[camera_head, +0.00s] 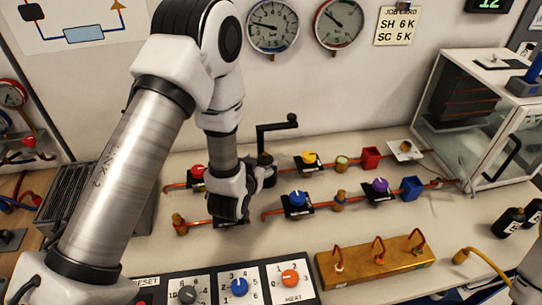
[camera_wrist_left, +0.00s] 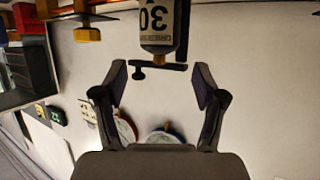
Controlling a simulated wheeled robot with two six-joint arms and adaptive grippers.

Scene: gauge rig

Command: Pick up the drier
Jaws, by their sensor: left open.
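A small dark canister with a pale label reading 30, which looks like the drier (camera_wrist_left: 157,22), is at the top middle of the left wrist view, upside down there and cut off by the edge. My left gripper (camera_wrist_left: 160,76) is open. The canister is in line with the gap between its fingers, beyond the fingertips, with nothing seen gripped. In the head view my left gripper (camera_head: 245,198) is over the copper pipe rows, and it hides the canister there. My right gripper is not in view.
A black crank handle (camera_head: 277,126) stands behind the gripper; valves with red (camera_head: 198,171), yellow (camera_head: 309,158), blue (camera_head: 298,198) and purple (camera_head: 380,185) knobs surround it. A brass block (camera_head: 375,262) and knob panel (camera_head: 238,287) lie in front. A glass cabinet (camera_head: 480,120) stands at right.

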